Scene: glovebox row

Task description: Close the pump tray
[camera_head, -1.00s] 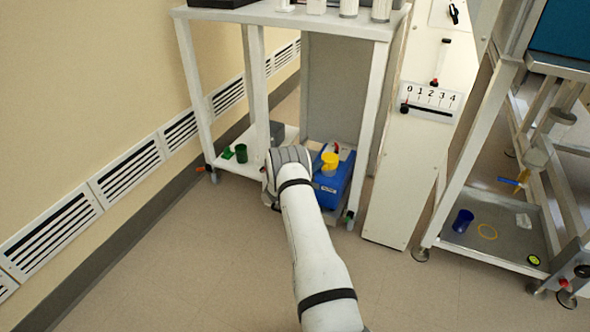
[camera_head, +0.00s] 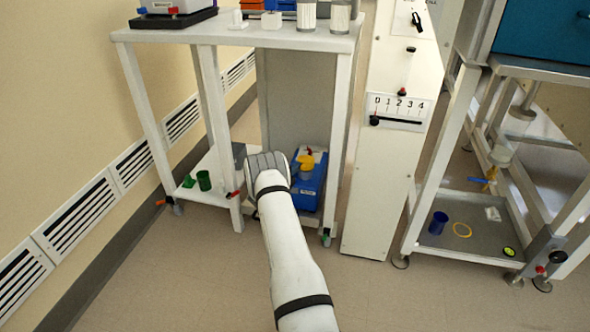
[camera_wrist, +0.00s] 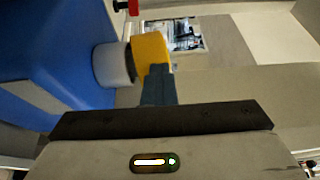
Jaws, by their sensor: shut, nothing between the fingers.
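The blue pump (camera_head: 309,185), with a yellow part (camera_head: 305,162) on top, stands low between the legs of the white bench. The pump tray under it is mostly hidden by the pump and my arm. In the wrist view the pump's blue body (camera_wrist: 50,45) fills the left side, with a grey-white cylinder (camera_wrist: 112,65) and the yellow part (camera_wrist: 151,50) beside it. My gripper (camera_wrist: 158,82) is shut and empty, its fingertips at the yellow part's lower edge; I cannot tell whether they touch. In the head view my wrist hides the fingers.
The white bench (camera_head: 235,38) has legs on both sides of the pump. Green items (camera_head: 203,180) are on its low shelf at left. A white panel with a numbered scale (camera_head: 400,107) stands right. Farther right, a blue cup (camera_head: 438,222) is on a grey low shelf. The front floor is clear.

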